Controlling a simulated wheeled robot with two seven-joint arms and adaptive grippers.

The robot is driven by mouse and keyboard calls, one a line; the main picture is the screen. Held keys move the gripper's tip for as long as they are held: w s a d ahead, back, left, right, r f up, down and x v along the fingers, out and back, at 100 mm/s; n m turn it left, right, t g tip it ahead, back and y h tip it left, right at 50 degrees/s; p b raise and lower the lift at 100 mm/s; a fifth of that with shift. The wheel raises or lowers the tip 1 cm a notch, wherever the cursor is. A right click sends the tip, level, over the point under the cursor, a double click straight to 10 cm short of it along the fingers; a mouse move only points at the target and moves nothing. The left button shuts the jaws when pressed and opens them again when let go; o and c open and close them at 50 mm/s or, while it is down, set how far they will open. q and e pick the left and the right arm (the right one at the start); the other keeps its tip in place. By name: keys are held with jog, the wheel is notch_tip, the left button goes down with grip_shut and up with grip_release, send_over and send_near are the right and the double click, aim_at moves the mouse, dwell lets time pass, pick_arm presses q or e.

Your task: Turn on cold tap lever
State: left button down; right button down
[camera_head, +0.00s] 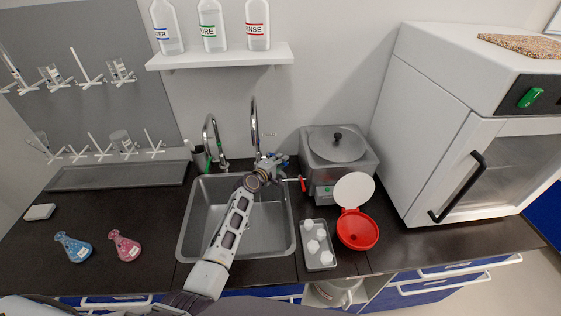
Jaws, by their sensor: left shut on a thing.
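A metal sink (187,232) is set in the dark counter. A curved chrome tap (254,118) rises behind the sink, and a second chrome tap (210,130) stands to its left. My left arm reaches across the sink, and its gripper (268,163) is at the base of the right tap. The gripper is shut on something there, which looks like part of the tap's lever. The fingers hide most of this part, and I cannot make out which way the lever is turned. My right gripper is not in view.
A metal distiller (362,160) with a red-handled outlet stands right of the tap. An open red container (357,231) and a tray with white pieces (323,263) lie in front.

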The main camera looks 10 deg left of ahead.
pick_arm(q)
jog(key=c, duration=1.5)
grip_release()
jog(key=shift+s+a, duration=0.1)
jog(key=shift+s, duration=0.05)
jog(key=v, duration=1.1)
jog(key=shift+s, duration=0.35)
jog(key=shift+s, duration=0.1)
